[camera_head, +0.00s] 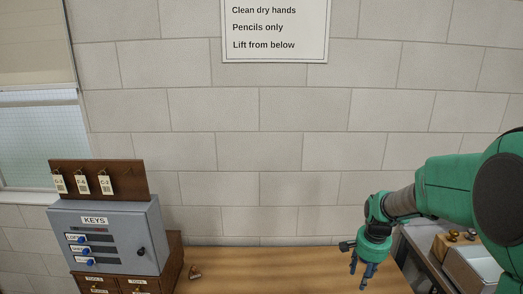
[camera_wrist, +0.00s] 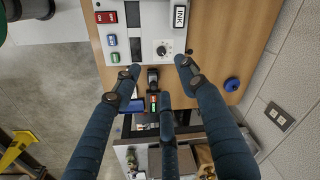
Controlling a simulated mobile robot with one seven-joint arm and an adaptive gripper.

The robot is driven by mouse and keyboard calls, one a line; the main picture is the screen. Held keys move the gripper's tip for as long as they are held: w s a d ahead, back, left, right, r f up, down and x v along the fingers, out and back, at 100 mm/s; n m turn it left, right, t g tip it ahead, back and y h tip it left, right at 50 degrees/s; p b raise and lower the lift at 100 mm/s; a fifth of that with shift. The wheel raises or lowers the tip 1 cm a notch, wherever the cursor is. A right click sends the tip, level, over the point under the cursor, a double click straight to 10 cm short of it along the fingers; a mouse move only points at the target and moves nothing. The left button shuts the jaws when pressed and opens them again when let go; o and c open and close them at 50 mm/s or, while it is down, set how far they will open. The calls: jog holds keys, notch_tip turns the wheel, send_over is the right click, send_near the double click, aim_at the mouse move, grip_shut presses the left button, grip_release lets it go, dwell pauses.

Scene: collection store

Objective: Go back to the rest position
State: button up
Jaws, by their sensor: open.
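My gripper (camera_head: 362,270) hangs at the right end of the wooden table (camera_head: 300,258) in the head view, with its blue fingers pointing down. In the wrist view my gripper (camera_wrist: 156,78) has its dark blue fingers spread wide apart, with nothing held between them. A small dark object (camera_wrist: 153,80) shows in the gap between the fingertips, apparently beyond them. My green arm reaches in from the right of the head view.
A grey KEYS cabinet (camera_head: 105,237) with a tag board (camera_head: 98,180) stands at left on wooden drawers. A small brown object (camera_head: 195,272) lies beside it.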

jog(key=s+a+r+n+t, duration=0.15)
jog(key=s+a+r, duration=0.35)
jog(key=r, duration=0.5)
jog(key=s+a+r+n+t, duration=0.1)
jog(key=s+a+r+n, duration=0.1)
jog(key=s, duration=0.6)
jog(key=s+a+r+n+t, duration=0.1)
jog(key=s+a+r+n, duration=0.2)
jog(key=s, duration=0.6)
jog(key=s+a+r+n+t, duration=0.1)
jog(key=s+a+r+n, duration=0.1)
jog(key=s+r, duration=0.4)
jog(key=s+n, duration=0.1)
jog(key=s, duration=0.2)
jog(key=shift+a, duration=0.35)
jog(key=shift+r, duration=0.1)
dwell(1.1)
